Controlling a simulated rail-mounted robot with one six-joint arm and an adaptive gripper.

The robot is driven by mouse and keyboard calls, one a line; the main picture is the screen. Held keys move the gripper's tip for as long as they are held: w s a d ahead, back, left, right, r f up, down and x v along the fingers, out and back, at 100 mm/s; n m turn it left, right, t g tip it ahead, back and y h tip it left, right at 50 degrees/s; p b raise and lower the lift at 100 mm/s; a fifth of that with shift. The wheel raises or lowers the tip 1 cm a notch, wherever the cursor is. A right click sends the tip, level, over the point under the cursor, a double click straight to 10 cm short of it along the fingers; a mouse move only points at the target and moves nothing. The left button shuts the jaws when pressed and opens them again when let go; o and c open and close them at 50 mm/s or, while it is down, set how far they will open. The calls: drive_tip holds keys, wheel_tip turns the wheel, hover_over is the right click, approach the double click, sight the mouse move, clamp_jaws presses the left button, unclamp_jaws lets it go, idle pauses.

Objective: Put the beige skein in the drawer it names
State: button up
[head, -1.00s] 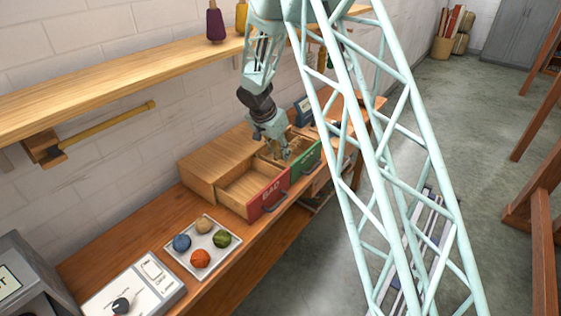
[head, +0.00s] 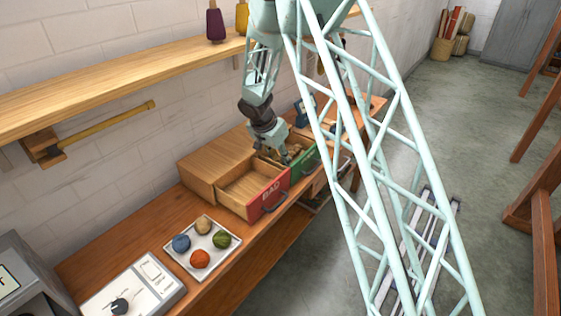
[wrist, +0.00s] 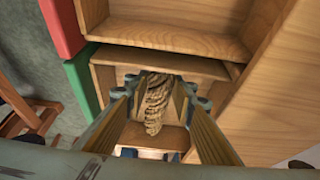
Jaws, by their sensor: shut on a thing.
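A beige skein (wrist: 157,100) of twisted wool sits between the fingers of my gripper (wrist: 160,88) in the wrist view, and the gripper is shut on it. In the head view my gripper (head: 287,158) is low over the open drawer with the green front (head: 305,168). The gripper hides much of that drawer's inside and its label. The drawer with the red front (head: 268,194), marked "BAD", stands open beside it and looks empty. The green front (wrist: 83,80) shows at the left in the wrist view.
A white tray (head: 203,270) with blue, tan, green and orange balls stands on the bench nearer the camera. A white device with a black knob (head: 130,298) lies by it. A wooden shelf (head: 120,75) runs above along the wall.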

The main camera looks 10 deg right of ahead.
drive_tip(key=shift+f+b, duration=0.2)
drive_tip(key=shift+b, duration=0.1)
drive_tip(key=o, duration=0.9)
drive_tip(key=shift+r, duration=0.1)
drive_tip(key=shift+r+p, duration=0.15)
drive_tip(key=shift+p, duration=0.15)
drive_tip(key=shift+r, duration=0.25)
drive_tip(key=shift+p+v, duration=0.65)
drive_tip(key=shift+v, duration=5.05)
drive_tip(key=shift+s+a, duration=0.1)
drive_tip(key=shift+s, duration=0.05)
